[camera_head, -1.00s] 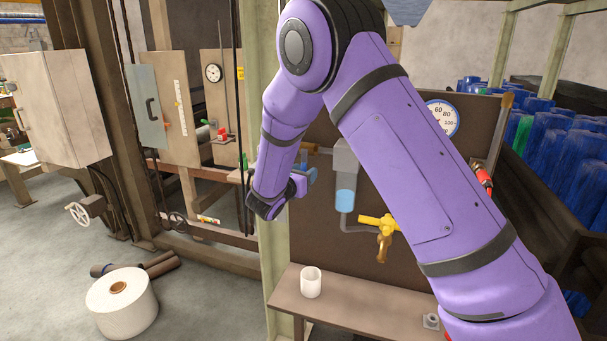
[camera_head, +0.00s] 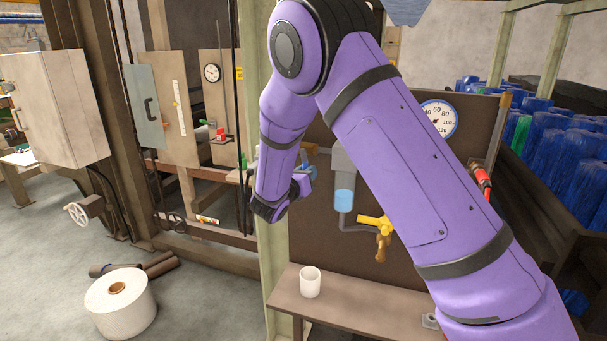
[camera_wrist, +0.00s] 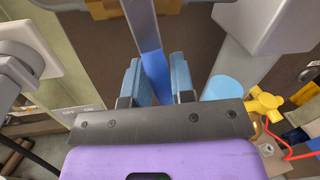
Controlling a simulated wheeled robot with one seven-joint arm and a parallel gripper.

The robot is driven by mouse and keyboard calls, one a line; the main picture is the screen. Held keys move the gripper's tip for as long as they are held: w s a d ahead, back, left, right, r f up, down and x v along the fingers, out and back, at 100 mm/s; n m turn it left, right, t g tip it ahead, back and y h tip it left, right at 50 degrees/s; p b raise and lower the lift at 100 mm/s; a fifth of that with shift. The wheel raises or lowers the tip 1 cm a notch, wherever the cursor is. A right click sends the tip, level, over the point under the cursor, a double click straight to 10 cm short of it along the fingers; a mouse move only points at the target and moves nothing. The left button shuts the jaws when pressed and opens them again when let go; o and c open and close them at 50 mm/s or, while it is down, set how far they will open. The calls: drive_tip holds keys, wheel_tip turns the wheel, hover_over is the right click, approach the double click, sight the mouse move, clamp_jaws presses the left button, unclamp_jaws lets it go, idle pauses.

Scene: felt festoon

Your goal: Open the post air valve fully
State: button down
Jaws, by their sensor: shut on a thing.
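The valve's flat blue lever (camera_wrist: 143,30) runs down from the top of the wrist view. It passes between the two blue fingers of my gripper (camera_wrist: 156,72), which is shut on it. In the head view my gripper (camera_head: 299,184) is largely hidden behind my own purple wrist, beside the dark panel. A bit of blue (camera_head: 310,171) shows there; I cannot tell lever from finger. The valve body is mostly hidden, so how far it is open cannot be read.
A grey filter with a blue bowl (camera_head: 344,200) and a yellow valve (camera_head: 377,222) sit close to the right. A round gauge (camera_head: 439,118) is partly behind my arm. A white cup (camera_head: 310,282) stands on the shelf (camera_head: 350,302) below. A red line (camera_wrist: 289,152) hangs at the right.

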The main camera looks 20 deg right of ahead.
drive_tip(key=shift+s+d+r+n+t, duration=0.35)
drive_tip(key=shift+d+n, duration=0.1)
drive_tip(key=shift+n, duration=1.05)
drive_tip(key=shift+s+d+r+n+t, duration=0.25)
drive_tip(key=shift+s+d+r+n, duration=0.2)
drive_tip(key=shift+n, duration=1.05)
drive_tip(key=shift+s+d+r+n+t, duration=0.3)
drive_tip(key=shift+d+n, duration=0.2)
drive_tip(key=shift+n, duration=1)
drive_tip(key=c, duration=1)
unclamp_jaws()
